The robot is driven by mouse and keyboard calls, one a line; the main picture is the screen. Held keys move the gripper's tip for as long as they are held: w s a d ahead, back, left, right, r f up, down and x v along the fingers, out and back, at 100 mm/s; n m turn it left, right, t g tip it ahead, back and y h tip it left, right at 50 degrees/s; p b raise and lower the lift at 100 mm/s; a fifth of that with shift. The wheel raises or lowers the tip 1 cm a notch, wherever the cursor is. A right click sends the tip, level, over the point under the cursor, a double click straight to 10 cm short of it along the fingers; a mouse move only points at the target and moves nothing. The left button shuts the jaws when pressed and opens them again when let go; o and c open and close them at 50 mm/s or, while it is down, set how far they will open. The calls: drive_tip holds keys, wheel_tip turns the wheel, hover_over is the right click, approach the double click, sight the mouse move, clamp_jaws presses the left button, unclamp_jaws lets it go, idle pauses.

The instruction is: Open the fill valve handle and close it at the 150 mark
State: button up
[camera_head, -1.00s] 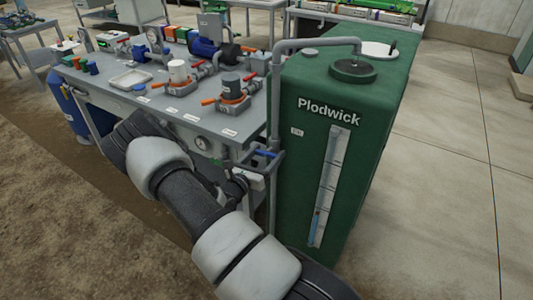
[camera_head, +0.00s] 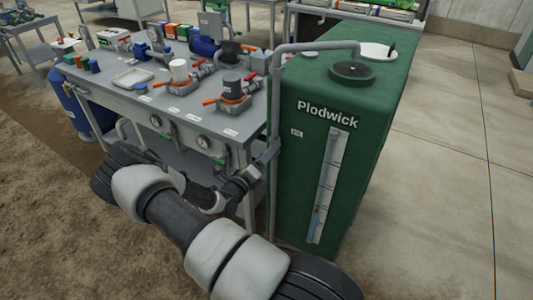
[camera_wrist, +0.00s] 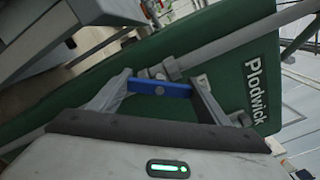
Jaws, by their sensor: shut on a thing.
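The blue fill valve handle (camera_wrist: 158,88) shows in the wrist view, lying between the two fingers of my gripper (camera_wrist: 163,84). The fingers press on its two ends, so my gripper is shut on it. The handle's pivot sits on a grey pipe beside the green tank. In the head view my gripper (camera_head: 268,154) is at the pipe on the tank's left side and hides the handle. The green Plodwick tank (camera_head: 300,185) has a pale sight gauge (camera_head: 328,180) on its front. Blue liquid fills its lower part, with a small red mark near the liquid's top. The gauge numbers are too small to read.
A grey bench (camera_head: 185,105) with pumps, valves and dials stands left of the tank. A grey vertical pipe (camera_head: 275,110) runs up the tank's left edge and bends over its top. The concrete floor right of the tank is clear.

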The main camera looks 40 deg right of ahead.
drive_tip(key=shift+n, duration=0.6)
drive_tip(key=o, duration=1.1)
drive_tip(key=shift+c, duration=0.2)
drive_tip(key=shift+a, duration=0.1)
drive_tip(key=p+v, duration=0.1)
drive_tip(key=v, duration=1.6)
drive_tip(key=shift+s+a, duration=0.15)
